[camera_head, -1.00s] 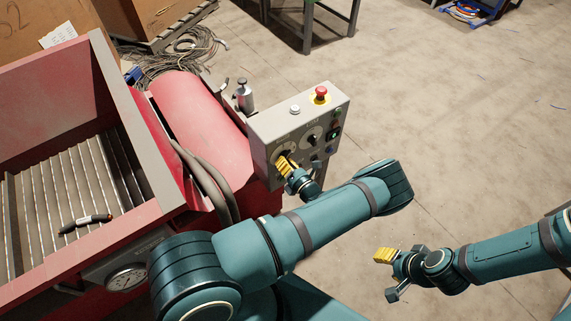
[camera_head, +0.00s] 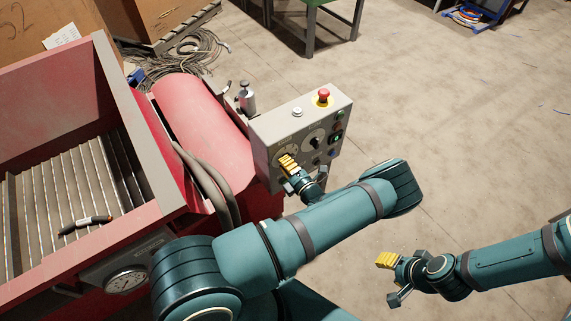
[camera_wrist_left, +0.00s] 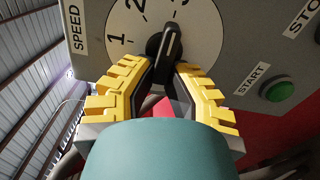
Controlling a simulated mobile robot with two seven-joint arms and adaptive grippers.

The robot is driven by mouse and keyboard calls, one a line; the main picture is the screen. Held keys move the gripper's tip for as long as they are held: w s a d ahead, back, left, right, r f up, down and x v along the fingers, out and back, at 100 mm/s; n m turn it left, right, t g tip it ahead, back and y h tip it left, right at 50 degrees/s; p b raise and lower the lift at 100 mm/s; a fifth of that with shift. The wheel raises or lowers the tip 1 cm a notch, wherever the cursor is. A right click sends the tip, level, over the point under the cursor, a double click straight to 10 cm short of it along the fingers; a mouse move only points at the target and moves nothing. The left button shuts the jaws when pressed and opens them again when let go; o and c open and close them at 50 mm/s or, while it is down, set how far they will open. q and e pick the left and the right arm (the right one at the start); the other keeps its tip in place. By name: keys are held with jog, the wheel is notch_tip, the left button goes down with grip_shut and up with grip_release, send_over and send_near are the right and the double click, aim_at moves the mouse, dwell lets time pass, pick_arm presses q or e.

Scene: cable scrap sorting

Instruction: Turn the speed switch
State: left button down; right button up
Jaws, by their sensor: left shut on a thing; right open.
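The speed switch (camera_wrist_left: 168,42) is a black knob with a white pointer line on a round white dial (camera_wrist_left: 131,18) marked 1, 2 and 3. In the left wrist view its pointer aims up, roughly between the 2 and the 3. My left gripper (camera_head: 287,163) is at the grey control box (camera_head: 265,133). In the left wrist view its yellow fingers (camera_wrist_left: 166,68) are shut on the knob's near end from both sides. In the head view the gripper hides most of the switch. My right gripper (camera_head: 389,280) is open and empty, over bare floor at the right.
The red machine (camera_head: 205,122), with a slatted bed holding a dark tool (camera_head: 85,224), stands left.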

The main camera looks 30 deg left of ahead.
pick_arm(q)
jog(key=shift+a+r, duration=0.1)
jog(key=shift+r, duration=0.05)
jog(key=c, duration=0.9)
grip_release()
jog(key=shift+c, duration=0.2)
jog(key=v, duration=1.2)
jog(key=shift+s, duration=0.1)
